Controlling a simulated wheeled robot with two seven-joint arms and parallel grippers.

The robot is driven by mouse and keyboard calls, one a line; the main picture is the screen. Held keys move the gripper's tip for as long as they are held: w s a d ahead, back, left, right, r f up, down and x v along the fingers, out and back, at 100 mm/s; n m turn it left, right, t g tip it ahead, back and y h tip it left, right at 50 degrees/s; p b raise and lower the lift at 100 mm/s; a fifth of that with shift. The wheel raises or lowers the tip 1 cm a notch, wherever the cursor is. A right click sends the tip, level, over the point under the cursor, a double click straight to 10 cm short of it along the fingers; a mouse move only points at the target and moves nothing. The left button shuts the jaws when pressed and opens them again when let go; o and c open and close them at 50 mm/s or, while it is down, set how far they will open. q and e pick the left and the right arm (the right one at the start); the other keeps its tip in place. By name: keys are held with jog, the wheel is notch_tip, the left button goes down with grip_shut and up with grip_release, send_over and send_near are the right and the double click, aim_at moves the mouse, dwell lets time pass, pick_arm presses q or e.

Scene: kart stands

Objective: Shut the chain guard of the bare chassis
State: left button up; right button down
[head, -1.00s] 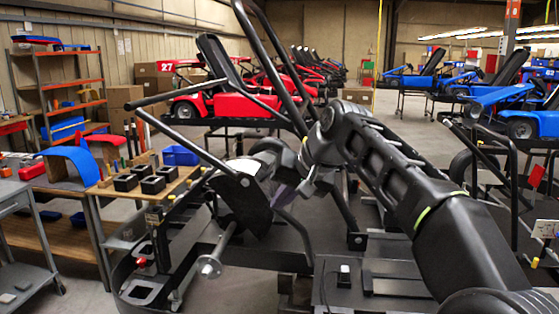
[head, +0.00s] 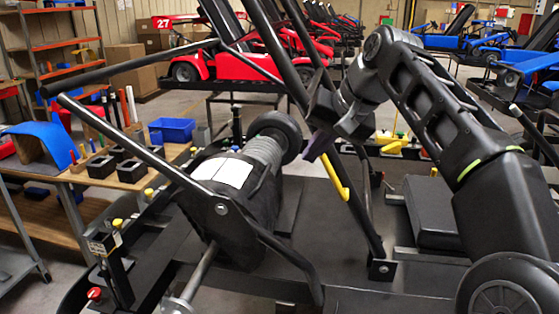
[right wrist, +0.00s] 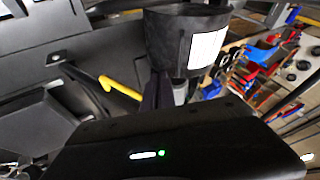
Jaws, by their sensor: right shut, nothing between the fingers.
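The bare chassis (head: 235,284) is a dark frame and flat deck in front of me, crossed by sloping black tubes. On it sits a black housing (head: 258,208) with a white label and a ribbed grey cylinder behind. A similar labelled black part (right wrist: 165,42) shows in the right wrist view. A yellow bar (head: 337,178) slants beside a black tube; a yellow bar (right wrist: 120,90) also shows in the wrist view. I cannot tell which part is the chain guard or how far it stands open. My right gripper (head: 312,152) is shut and empty, close above the yellow bar. My left gripper is out of view.
Sloping black tubes (head: 150,145) rise across the left and middle. A wooden workbench (head: 100,178) with black bins and a blue arch stands at left. Red and blue karts stand further back.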

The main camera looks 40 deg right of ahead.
pick_arm(q)
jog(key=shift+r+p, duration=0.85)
jog(key=shift+p, duration=0.1)
pick_arm(e)
jog(key=w+a+f, duration=0.2)
jog(key=w+f, duration=0.6)
jog(key=w, duration=0.1)
jog(key=shift+a+f, duration=0.2)
jog(key=shift+a, duration=0.1)
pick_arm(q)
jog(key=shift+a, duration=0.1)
pick_arm(e)
jog(key=shift+a+r, duration=0.1)
